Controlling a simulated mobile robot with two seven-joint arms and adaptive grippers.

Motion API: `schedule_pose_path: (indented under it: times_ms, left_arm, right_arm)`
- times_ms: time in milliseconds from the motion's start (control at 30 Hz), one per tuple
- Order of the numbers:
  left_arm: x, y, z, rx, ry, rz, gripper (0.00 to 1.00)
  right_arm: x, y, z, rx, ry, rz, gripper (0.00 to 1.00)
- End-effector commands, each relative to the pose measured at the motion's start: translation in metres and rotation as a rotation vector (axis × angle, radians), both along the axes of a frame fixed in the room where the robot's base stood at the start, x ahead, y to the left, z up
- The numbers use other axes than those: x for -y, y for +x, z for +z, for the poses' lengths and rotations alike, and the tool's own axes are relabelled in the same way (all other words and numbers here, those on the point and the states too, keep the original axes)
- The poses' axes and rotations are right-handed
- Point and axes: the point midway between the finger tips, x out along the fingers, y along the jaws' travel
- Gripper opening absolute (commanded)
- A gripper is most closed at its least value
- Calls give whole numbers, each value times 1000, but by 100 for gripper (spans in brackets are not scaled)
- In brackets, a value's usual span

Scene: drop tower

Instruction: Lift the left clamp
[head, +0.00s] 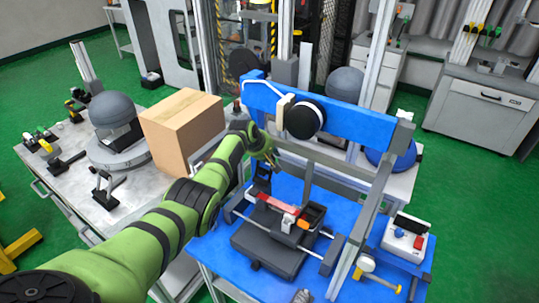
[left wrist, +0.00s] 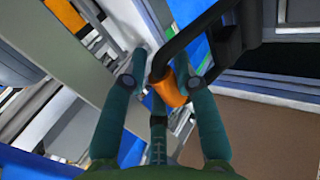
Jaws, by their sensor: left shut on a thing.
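In the left wrist view, my left gripper (left wrist: 170,76) is shut on the orange grip of the left clamp (left wrist: 170,90), with one finger on each side. The clamp's black curved arm (left wrist: 190,36) runs up and right from the grip to a dark body. In the head view, my left gripper (head: 268,155) is beside the blue crossbeam, above the left side of the dark fixture (head: 270,240). A black upright part (head: 262,180) shows just below the gripper. The gripper hides much of the clamp there. My right gripper is not in view.
The blue crossbeam (head: 350,122) with a black round part (head: 305,118) stands close to the gripper. A cardboard box (head: 182,128) sits on the left table, near my arm. A grey post (head: 307,180) rises by the fixture.

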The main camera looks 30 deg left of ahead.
Motion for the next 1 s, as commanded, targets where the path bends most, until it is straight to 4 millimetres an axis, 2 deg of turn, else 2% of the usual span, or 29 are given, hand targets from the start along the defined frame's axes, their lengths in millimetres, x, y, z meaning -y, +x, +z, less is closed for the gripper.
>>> schedule_pose_path:
  times_ms: [200,233,300,733,1000]
  left_arm:
    - [-2,2,4,10,0,7,0]
    - [-2,2,4,10,0,7,33]
    - [-2,2,4,10,1,6,55]
    - [-1,-1,2,2,1,1,55]
    - [-2,-12,17,4,1,0,55]
  right_arm:
    - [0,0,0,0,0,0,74]
    - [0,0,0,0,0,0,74]
    - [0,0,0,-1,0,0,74]
    - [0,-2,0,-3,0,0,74]
    - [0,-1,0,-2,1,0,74]
